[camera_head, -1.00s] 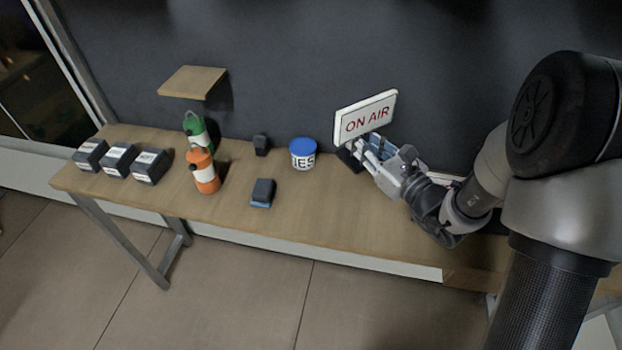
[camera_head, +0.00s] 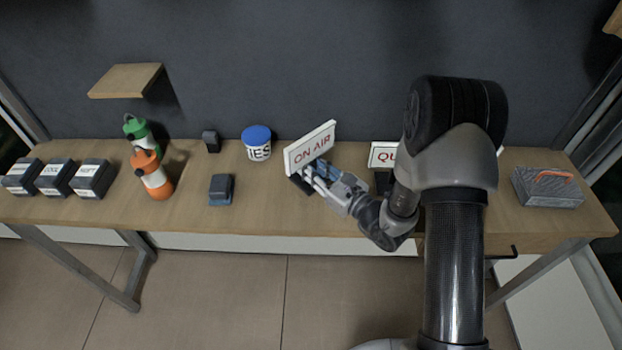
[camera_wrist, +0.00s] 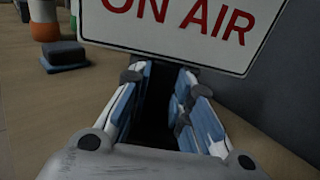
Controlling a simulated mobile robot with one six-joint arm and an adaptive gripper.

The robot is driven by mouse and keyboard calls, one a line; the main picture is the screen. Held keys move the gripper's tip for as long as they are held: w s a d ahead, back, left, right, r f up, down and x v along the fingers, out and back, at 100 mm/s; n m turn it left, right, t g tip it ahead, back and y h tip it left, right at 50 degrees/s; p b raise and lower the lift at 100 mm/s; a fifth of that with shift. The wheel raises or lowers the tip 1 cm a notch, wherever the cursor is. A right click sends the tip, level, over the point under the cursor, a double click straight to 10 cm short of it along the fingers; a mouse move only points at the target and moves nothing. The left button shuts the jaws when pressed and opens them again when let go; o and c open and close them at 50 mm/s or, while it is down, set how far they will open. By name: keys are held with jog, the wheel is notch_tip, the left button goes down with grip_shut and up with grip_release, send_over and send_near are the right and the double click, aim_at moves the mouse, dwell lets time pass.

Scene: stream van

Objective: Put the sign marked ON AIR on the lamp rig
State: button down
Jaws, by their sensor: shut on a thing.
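The ON AIR sign (camera_head: 310,147) is a white panel with red letters. My gripper (camera_head: 312,174) is shut on the dark part below its panel, and the sign is tilted in the head view. In the wrist view the sign (camera_wrist: 185,30) rises beyond the fingertips (camera_wrist: 163,75), with its top cut off. A dark piece sits between the fingers. The sign appears just above the table, but I cannot tell whether it touches. I cannot make out which thing is the lamp rig.
The wooden table (camera_head: 250,215) bears a blue-lidded tub (camera_head: 257,150), an orange bottle (camera_head: 155,181), a green bottle (camera_head: 136,128), dark labelled boxes (camera_head: 92,178) and small dark blocks (camera_head: 220,187). A second sign (camera_head: 382,155) is partly behind my arm. A grey case (camera_head: 547,190) is right; a shelf (camera_head: 126,80) is upper left.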

jog(key=shift+f+b, duration=0.5)
jog(key=shift+f, duration=1.4)
jog(key=shift+f, duration=0.1)
jog(key=c, duration=1.5)
grip_release()
jog(key=shift+f, duration=0.1)
jog(key=shift+o, duration=0.2)
jog(key=shift+r, duration=0.2)
jog(key=p+v, duration=0.1)
jog(key=v, duration=1.1)
jog(key=shift+d, duration=0.1)
